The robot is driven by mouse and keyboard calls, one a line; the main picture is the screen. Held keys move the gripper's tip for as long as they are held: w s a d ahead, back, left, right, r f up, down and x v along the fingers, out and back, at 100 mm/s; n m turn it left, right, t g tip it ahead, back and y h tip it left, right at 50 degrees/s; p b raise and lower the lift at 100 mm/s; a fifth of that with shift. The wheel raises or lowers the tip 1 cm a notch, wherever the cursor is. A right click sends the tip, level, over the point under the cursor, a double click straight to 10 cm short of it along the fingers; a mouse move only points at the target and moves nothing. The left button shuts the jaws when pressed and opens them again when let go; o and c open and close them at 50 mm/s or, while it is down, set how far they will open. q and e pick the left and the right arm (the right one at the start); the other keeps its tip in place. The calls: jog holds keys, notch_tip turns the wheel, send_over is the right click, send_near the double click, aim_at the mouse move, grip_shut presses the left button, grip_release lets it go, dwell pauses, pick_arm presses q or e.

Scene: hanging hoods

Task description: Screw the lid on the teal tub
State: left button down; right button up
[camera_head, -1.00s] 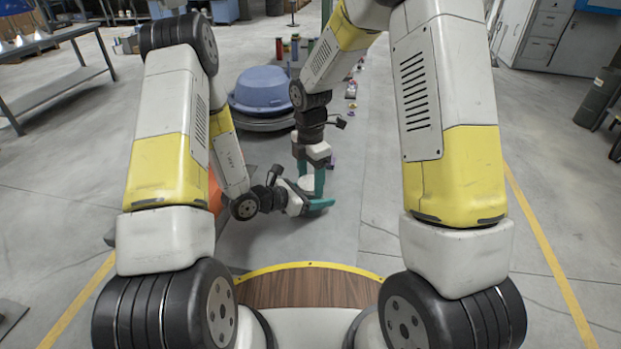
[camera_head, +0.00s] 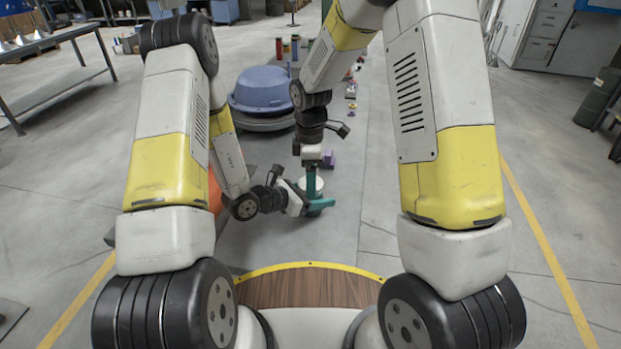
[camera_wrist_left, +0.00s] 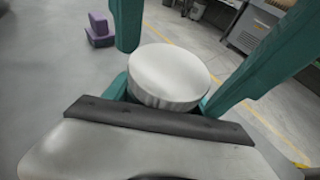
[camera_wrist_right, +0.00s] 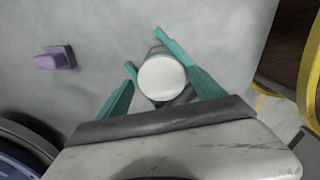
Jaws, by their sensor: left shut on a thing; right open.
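The round white lid (camera_head: 318,184) shows between my two grippers; it also shows in the left wrist view (camera_wrist_left: 168,70) and from above in the right wrist view (camera_wrist_right: 162,78). The teal tub is hard to make out under the lid and behind the teal fingers. My left gripper (camera_head: 318,203) reaches in level from the left, below the lid, shut on the tub. My right gripper (camera_head: 312,186) points down from above. Its fingers are open, one on each side of the lid; in the right wrist view the left gripper's fingers show beyond. Whether they touch the lid I cannot tell.
A purple block (camera_head: 328,160) lies on the floor just behind the lid. A large blue basin (camera_head: 262,88) stands on a round base further back. Small coloured items (camera_head: 351,91) lie back right. A metal bench (camera_head: 50,85) stands far left.

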pick_arm(q)
jog(key=shift+w, duration=0.1)
pick_arm(e)
jog(key=shift+s+r, duration=0.1)
jog(key=shift+r, duration=2.15)
jog(key=shift+c, duration=0.4)
jog(key=shift+r+n, duration=1)
jog(key=shift+r, duration=0.75)
jog(key=shift+f, duration=0.15)
jog(key=shift+f, duration=3.9)
